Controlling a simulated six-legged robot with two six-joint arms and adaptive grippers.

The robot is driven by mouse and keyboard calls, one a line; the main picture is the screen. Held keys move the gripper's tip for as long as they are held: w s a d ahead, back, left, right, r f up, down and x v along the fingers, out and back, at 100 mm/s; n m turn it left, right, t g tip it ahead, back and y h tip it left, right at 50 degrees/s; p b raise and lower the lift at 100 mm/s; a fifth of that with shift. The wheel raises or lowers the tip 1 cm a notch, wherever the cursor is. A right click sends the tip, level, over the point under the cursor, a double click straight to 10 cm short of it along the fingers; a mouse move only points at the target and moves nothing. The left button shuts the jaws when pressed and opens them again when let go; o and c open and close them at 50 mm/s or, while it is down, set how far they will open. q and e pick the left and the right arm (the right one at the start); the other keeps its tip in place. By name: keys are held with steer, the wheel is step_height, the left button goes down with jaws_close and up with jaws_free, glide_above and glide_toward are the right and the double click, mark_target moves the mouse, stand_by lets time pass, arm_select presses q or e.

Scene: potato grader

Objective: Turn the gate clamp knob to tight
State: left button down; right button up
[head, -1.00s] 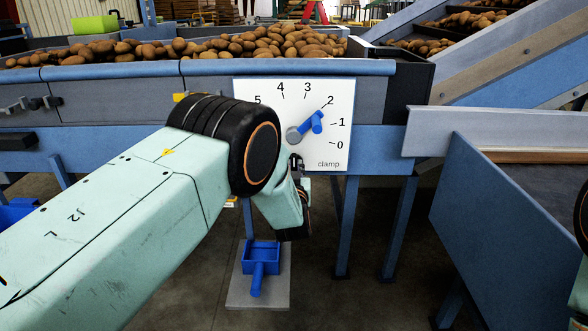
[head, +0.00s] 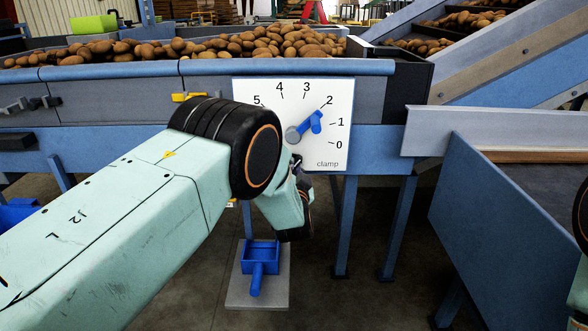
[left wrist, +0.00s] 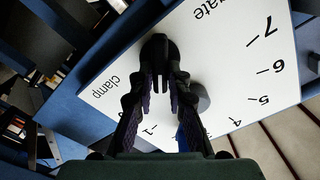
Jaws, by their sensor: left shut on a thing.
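A white dial plate (head: 340,145) is fixed to the front of the blue grader, with numbers and the word "clamp". It fills much of the left wrist view (left wrist: 270,60), where "gate" also reads. A dark knob (left wrist: 158,48) stands between those two words. My left gripper (left wrist: 159,78) is shut on this dark knob, one finger on each side. In the head view my left gripper (head: 297,161) is mostly hidden behind my wrist, and the knob cannot be made out. A blue lever (head: 316,122) on a grey hub (head: 292,135) points near 2. My right gripper is out of view.
Potatoes (head: 280,40) lie on the grader bed above the plate. A blue holder (head: 260,257) stands on a grey base below. Blue legs (head: 398,225) and a blue side panel (head: 490,220) are at the right. A yellow handle (head: 188,97) is close behind my wrist.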

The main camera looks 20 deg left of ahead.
arm_select(q)
steer(key=m, duration=0.5)
steer(key=shift+d+f+m, duration=0.15)
steer(key=shift+f+m, duration=0.05)
steer(key=shift+m, duration=0.1)
steer(key=m, duration=0.4)
steer(key=shift+f+m, duration=0.1)
steer(key=shift+m, duration=0.2)
steer(key=c, duration=1.3)
jaws_free()
steer(key=v, duration=1.2)
